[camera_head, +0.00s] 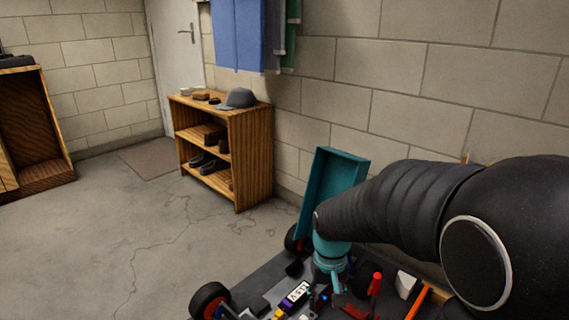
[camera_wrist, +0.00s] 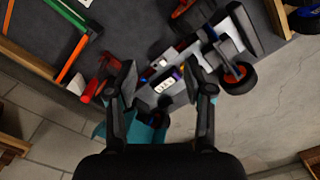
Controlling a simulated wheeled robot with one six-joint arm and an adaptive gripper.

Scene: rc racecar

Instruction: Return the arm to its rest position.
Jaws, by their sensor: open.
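My gripper (camera_head: 335,283) hangs low over the dark work surface at the end of my arm, with its fingers pointing down. In the wrist view my gripper (camera_wrist: 161,85) has its two dark fingers spread apart. The racecar lies below, with its dark wheels (camera_head: 210,300) at the left in the head view and an orange-rimmed wheel (camera_wrist: 238,77) at the right in the wrist view. A white and purple labelled block (camera_head: 296,295) sits in the car's middle; in the wrist view it shows beyond and between the fingertips. I cannot tell whether a finger touches it.
A teal tray (camera_head: 330,190) stands tilted behind my gripper. Red and orange tools (camera_head: 375,284) lie close by on the right. A wooden shelf (camera_head: 252,155) with a cap and shoes stands by the block wall. The floor (camera_head: 100,230) to the left is clear.

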